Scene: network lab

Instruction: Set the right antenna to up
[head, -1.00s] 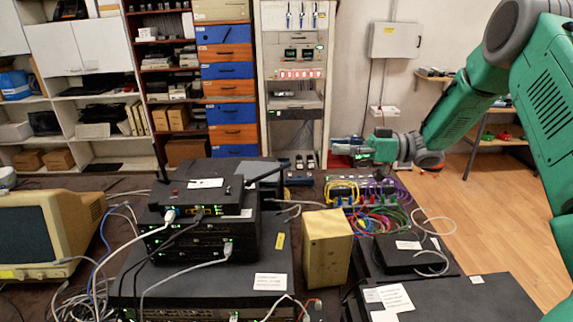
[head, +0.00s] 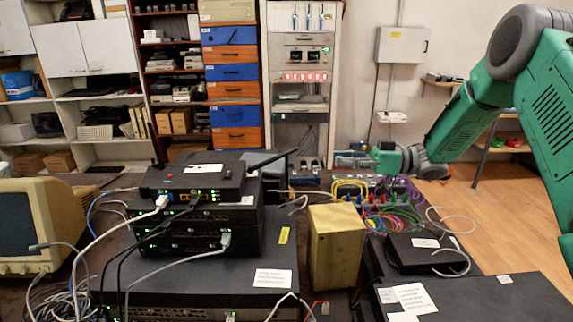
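A black router (head: 190,180) with green lights sits on top of a stack of dark network boxes, left of the middle in the head view. Its left antenna (head: 155,146) stands nearly upright. Its right antenna (head: 272,161) lies over to the right, close to horizontal with its tip slightly raised. My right gripper (head: 343,160) points left, to the right of that antenna's tip and apart from it in the picture. Its fingers are small and seen side-on, so I cannot tell whether they are open. My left gripper is not in view.
A yellowish box (head: 333,250) stands right of the stack. Coloured cables (head: 385,208) and a small black box (head: 415,252) lie beyond it on the right. A beige monitor (head: 30,228) is at the left, with loose cables beside it.

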